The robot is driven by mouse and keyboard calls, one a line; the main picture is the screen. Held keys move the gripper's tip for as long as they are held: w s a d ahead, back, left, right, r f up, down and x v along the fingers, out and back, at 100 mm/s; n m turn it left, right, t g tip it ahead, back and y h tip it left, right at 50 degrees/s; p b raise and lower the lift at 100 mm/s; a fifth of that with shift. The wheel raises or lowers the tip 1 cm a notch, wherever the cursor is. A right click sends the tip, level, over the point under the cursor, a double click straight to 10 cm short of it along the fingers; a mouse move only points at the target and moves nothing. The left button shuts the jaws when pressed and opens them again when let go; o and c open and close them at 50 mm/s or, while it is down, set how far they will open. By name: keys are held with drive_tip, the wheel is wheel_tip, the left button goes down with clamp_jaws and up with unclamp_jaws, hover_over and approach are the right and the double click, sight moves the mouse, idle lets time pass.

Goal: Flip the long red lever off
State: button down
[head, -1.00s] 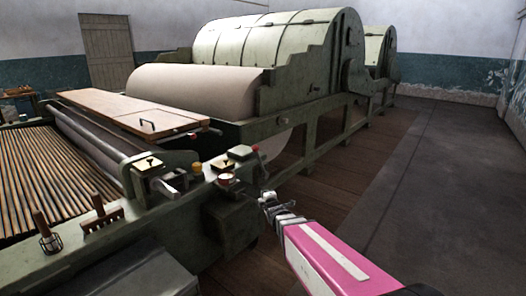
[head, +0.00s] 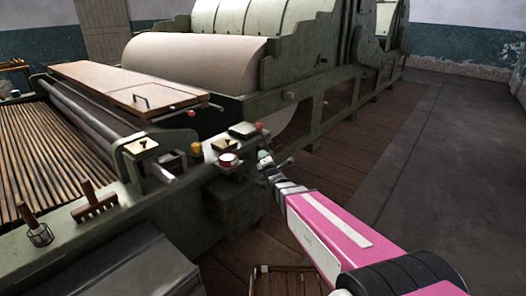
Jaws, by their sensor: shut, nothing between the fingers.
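No long red lever stands out clearly. A small red tip (head: 258,126) shows at the edge of the machine's control ledge, just beyond my gripper; how long its stem is I cannot tell. Another red knob (head: 191,113) sits further back, beside the wooden board's end. My gripper (head: 268,164), at the end of my pink arm, is shut and empty.
The green machine carries a yellow knob (head: 196,148), brass-topped blocks (head: 141,146), and a wooden rake-like tool (head: 93,204) on its near ledge. A large pale roller (head: 195,62) lies behind. A slatted wooden item (head: 285,281) is at the bottom. The floor on the right (head: 440,170) is clear.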

sight(265, 141)
drive_tip(key=w+a+r, duration=0.1)
drive_tip(key=w+r, duration=0.2)
drive_tip(key=w, duration=0.8)
drive_tip(key=shift+a+r, duration=0.2)
drive_tip(key=shift+r, duration=0.05)
